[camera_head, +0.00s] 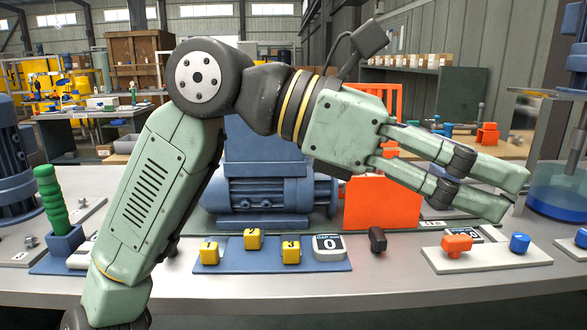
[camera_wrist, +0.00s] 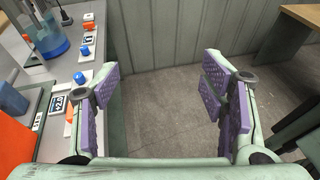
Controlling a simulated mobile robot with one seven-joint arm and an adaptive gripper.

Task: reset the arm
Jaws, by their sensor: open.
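My arm reaches up from the lower left of the head view and bends over to the right above the bench. My gripper (camera_head: 518,193) points right, above the right part of the bench, with its two green fingers parted and nothing between them. In the wrist view my gripper (camera_wrist: 158,82) shows purple pads wide apart, with bare floor seen between and below them. The gripper appears clear of the bench items. My arm hides part of the blue motor and the orange guard behind it.
A blue plate with yellow numbered blocks (camera_head: 252,239) and a counter (camera_head: 328,247) sits on the bench (camera_head: 380,285). To the right are a black knob (camera_head: 377,240), an orange handle (camera_head: 457,245), a blue knob (camera_head: 520,242) and a liquid tank (camera_head: 556,190). A green handle (camera_head: 51,200) stands left.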

